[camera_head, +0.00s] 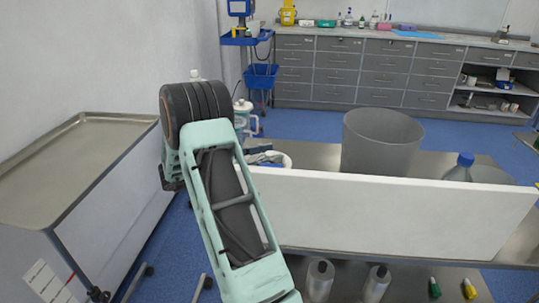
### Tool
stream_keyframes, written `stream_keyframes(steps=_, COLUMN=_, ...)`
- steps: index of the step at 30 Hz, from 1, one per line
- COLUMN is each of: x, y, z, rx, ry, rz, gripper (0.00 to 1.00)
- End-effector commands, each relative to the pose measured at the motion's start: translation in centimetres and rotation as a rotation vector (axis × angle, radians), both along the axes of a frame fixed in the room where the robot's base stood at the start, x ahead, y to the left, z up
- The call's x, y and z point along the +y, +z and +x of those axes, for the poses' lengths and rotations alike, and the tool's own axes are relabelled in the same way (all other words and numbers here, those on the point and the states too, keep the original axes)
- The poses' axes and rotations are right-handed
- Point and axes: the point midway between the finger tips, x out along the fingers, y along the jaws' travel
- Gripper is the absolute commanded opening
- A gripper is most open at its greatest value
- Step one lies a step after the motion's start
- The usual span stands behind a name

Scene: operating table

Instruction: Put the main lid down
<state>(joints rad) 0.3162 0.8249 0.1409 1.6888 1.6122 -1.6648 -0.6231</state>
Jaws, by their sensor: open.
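I cannot make out for certain which thing is the main lid. A long white panel (390,216) stands on edge along the front of the metal table (320,153); whether it is a lid is not clear. My teal and black arm rises from the bottom centre to the upper left and covers the panel's left end. My gripper is not visible; I cannot tell whether it is behind the arm or outside the frame.
Behind the panel stand a grey bucket (380,142), a blue-capped bottle (460,167) and a partly hidden white container (284,160). Bottles (320,279) stand below. A metal-topped cart (75,160) is at left, drawers (385,70) at the back. Blue floor (310,124) lies between.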

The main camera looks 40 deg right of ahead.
Motion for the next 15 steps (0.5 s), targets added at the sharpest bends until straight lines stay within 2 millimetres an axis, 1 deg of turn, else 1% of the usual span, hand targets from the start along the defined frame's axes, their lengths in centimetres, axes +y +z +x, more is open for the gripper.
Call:
stream_keyframes(steps=5, x=3.2, y=0.2, z=1.2, rx=-0.001, ry=0.007, rz=0.001, gripper=0.40)
stream_keyframes(steps=9, x=6.2, y=0.4, z=2.1, rx=0.001, ry=0.007, rz=0.000, gripper=0.40)
stream_keyframes(steps=12, x=8.1, y=0.5, z=2.7, rx=-0.001, ry=0.006, rz=0.001, gripper=0.40)
stream_keyframes(steps=15, x=9.5, y=0.5, z=3.1, rx=-0.001, ry=0.004, rz=0.002, gripper=0.40)
